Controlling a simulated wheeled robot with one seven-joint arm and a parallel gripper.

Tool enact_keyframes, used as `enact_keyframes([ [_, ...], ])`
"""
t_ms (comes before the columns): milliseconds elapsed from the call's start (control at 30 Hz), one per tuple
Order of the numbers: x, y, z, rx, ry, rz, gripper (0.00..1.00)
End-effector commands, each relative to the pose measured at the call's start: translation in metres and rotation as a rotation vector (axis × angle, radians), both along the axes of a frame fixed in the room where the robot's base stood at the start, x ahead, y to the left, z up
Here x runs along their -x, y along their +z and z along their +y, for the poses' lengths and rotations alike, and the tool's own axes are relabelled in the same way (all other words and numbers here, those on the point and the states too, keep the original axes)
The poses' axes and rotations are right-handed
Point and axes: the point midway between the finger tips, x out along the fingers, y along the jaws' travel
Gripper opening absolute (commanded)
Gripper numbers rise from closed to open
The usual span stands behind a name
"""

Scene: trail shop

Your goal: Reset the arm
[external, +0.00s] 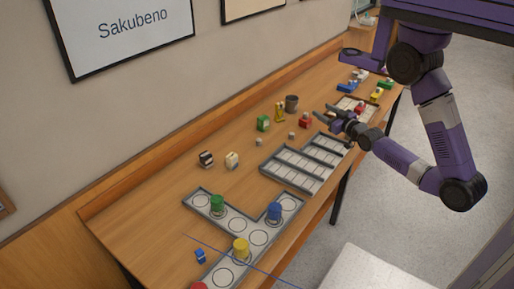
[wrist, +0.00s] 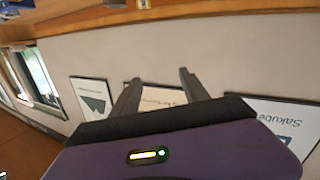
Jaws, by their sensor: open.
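My arm, purple and grey with black joints, reaches in from the upper right in the external view. My gripper (external: 327,117) is over the far half of the wooden table (external: 160,213), near the small red piece and the grey trays. In the wrist view my gripper (wrist: 158,88) shows two dark fingers standing well apart with nothing between them. Behind the fingers are the wall and framed pictures, so the wrist camera faces the wall.
A grey track board with circles (external: 238,222) holds a green piece (external: 217,203), a blue piece (external: 274,211) and a yellow piece (external: 240,248). Slotted grey trays (external: 290,170) lie mid-table.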

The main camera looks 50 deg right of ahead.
Motion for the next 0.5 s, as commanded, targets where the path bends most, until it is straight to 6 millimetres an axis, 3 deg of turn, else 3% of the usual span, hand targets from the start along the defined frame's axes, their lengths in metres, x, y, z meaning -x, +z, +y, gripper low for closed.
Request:
enact_keyframes([
  [33,0.014,-0.002,0.020,-0.044,0.041,-0.017,0.53],
  [200,0.059,0.003,0.071,-0.157,0.162,-0.040,0.53],
  [333,0.092,-0.006,0.098,-0.188,0.244,0.033,0.53],
  [500,0.125,-0.026,0.117,-0.209,0.316,0.141,0.53],
])
